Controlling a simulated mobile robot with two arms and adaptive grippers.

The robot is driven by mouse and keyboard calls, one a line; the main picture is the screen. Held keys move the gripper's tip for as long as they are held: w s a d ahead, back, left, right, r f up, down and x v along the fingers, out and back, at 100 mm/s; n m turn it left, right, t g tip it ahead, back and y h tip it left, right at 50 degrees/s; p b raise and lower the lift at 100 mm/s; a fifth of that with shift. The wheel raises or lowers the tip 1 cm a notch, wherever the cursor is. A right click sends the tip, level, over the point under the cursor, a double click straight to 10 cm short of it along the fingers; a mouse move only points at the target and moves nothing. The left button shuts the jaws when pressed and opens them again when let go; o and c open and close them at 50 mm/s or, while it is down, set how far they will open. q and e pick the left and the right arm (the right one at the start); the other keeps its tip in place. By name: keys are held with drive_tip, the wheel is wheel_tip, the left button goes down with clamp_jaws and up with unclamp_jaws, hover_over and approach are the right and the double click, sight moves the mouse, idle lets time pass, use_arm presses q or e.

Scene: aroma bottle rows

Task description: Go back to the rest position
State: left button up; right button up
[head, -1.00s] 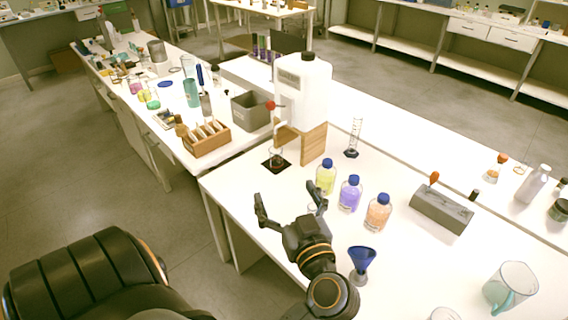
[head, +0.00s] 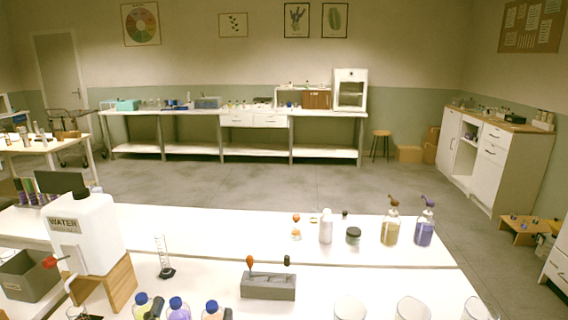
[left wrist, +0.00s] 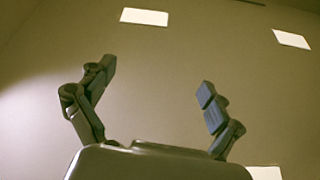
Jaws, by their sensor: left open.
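My right gripper is not in view.
A white water container (head: 90,240) stands on a wooden stand (head: 121,284) at left. A measuring cylinder (head: 163,258), a grey block (head: 268,286) and glass beakers (head: 350,309) share the bench. Pump bottles (head: 390,229) stand at the back right. Beyond lies open floor (head: 290,183).

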use_arm(q)
drive_tip(key=s+d+f+m+g+h, duration=0.25)
drive_tip(key=f+g, duration=0.25)
drive_tip(key=f, duration=0.3)
drive_tip(key=s+d+f+m+g+h, duration=0.1)
drive_tip(key=d+f+m+g+h, duration=0.15)
drive_tip(key=f+g, duration=0.4)
drive_tip(key=s+a+f+n+g+y, duration=0.7)
drive_tip(key=s+a+f, duration=0.4)
drive_tip(key=s+f, duration=0.4)
wheel_tip(320, 180, down, 26)
drive_tip(key=r+m+g, duration=0.1)
drive_tip(key=g, duration=0.1)
drive_tip(key=s+a+f+g, duration=0.1)
drive_tip(key=s+f, duration=0.5)
drive_tip(key=f, duration=0.5)
drive_tip(key=shift+s, duration=0.4)
drive_tip(key=shift+g, duration=0.35)
drive_tip(key=s+f, duration=0.2)
drive_tip(key=s, duration=0.1)
drive_tip(key=s+a+f, duration=0.1)
drive_tip(key=s+f, duration=0.1)
drive_tip(key=s, duration=0.2)
drive_tip(key=s+a+f, duration=0.1)
drive_tip(key=s+f, duration=0.2)
drive_tip(key=shift+s+a, duration=0.1)
drive_tip(key=shift+s, duration=0.25)
